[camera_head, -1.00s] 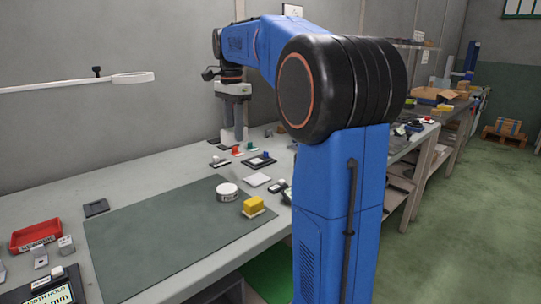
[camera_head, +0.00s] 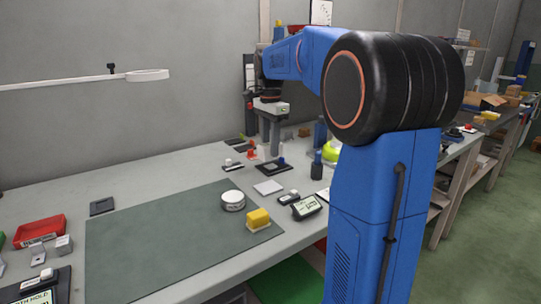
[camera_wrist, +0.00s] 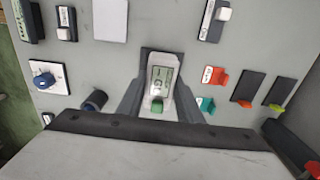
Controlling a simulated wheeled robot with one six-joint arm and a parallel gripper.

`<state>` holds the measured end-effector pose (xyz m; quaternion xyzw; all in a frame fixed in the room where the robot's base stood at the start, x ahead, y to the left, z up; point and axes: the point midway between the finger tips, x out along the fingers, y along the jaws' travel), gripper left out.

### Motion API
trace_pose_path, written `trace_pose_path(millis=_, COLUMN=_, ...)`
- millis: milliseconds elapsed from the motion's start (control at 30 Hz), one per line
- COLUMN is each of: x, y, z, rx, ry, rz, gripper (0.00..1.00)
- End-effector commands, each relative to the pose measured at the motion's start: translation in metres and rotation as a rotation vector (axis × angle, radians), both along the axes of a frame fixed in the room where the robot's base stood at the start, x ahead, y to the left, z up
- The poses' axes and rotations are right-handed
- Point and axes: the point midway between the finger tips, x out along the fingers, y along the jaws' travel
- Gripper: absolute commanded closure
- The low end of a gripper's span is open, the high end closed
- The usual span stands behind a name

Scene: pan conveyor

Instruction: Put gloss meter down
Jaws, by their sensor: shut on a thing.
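The gloss meter (camera_wrist: 161,80), a small pale device with a grey-green display and a green part at its near end, is between the two dark fingers of my gripper (camera_wrist: 160,62) in the wrist view. The fingers are closed on its sides. In the head view my gripper (camera_head: 270,140) points down over the back part of the grey workbench (camera_head: 150,176), behind a black pad (camera_head: 262,169). The held meter cannot be made out there. I cannot tell whether its underside touches the bench.
In the wrist view, red (camera_wrist: 213,75) and green (camera_wrist: 205,104) tags and a black strip (camera_wrist: 247,88) lie to the right. A dark cylinder (camera_wrist: 95,101) and knobbed box (camera_wrist: 47,78) lie left.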

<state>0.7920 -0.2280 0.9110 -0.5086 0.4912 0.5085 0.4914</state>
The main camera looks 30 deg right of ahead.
Motion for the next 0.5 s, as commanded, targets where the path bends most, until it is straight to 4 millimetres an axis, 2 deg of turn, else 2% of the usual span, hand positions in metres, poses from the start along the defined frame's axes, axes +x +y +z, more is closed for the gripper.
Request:
trace_pose_path(millis=233, x=0.000, y=0.000, z=-0.031, rx=0.001, ry=0.001, rz=0.000, gripper=0.98)
trace_pose_path(millis=500, x=0.000, y=0.000, z=-0.033, rx=0.000, ry=0.000, rz=0.000, gripper=0.98)
